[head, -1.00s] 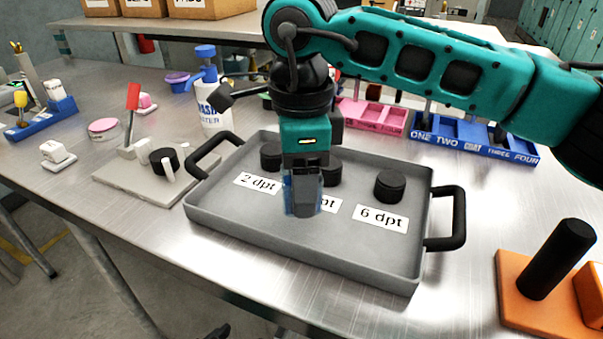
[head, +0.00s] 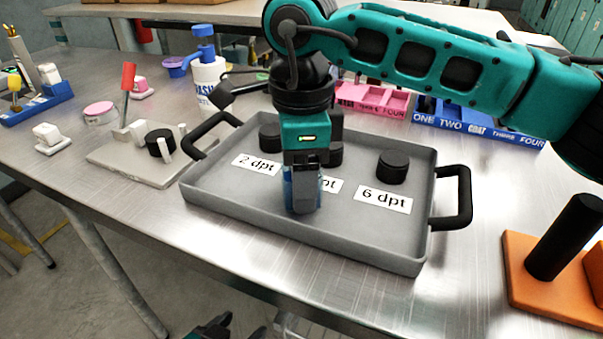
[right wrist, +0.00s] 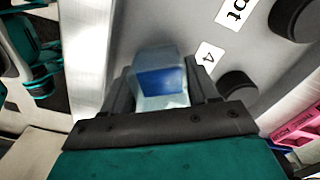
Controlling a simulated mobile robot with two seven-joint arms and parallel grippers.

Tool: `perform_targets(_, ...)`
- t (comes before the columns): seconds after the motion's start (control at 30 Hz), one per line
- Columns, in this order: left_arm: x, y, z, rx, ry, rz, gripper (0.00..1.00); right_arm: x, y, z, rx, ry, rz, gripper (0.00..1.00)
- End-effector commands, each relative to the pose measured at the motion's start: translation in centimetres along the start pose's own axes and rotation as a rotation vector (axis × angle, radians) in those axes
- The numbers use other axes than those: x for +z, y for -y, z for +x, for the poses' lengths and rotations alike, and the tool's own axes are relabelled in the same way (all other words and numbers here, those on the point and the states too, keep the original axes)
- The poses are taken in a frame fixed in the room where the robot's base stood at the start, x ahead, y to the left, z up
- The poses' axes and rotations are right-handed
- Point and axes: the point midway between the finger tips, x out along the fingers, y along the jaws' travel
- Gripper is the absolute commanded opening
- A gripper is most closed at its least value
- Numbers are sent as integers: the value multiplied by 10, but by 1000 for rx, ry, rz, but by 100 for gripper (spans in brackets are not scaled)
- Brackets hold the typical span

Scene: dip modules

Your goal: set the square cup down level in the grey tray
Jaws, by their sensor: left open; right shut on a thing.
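The square cup (head: 288,188) is a see-through bluish cup, mostly hidden by the fingers in the head view. My right gripper (head: 305,198) is shut on it, pointing down over the front middle of the grey tray (head: 225,200). In the right wrist view the cup (right wrist: 160,80) sits between the two fingers, with blue inside. I cannot tell whether its base touches the tray floor. My left gripper (head: 222,328) is open and empty at the bottom edge of the head view, below the table's front edge and away from the tray.
Black round pieces, one of them (head: 392,166) at the right, stand in the tray behind labels such as "6 dpt" (head: 383,199). A plate with a red-handled lever (head: 128,77) is left of the tray. An orange base with a black post (head: 565,238) is at the right.

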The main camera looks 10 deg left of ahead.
Motion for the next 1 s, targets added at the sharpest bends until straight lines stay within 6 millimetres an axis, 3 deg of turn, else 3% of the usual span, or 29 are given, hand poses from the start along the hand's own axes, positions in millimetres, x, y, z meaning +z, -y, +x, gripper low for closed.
perform_targets(0.47, 8, -1, 6, -1, 0, -10, 66, 0, 0, 11, 0, 0, 0, 30)
perform_targets(0.5, 7, -1, 5, -1, 0, -10, 66, 0, 0, 10, 0, 0, 0, 62)
perform_targets(0.8, 7, -1, 5, -1, 1, -10, 66, 0, 0, 10, 0, 0, 0, 89)
perform_targets(1.0, 7, -1, 5, -1, 1, -7, 66, 0, 0, 10, 0, 0, 0, 89)
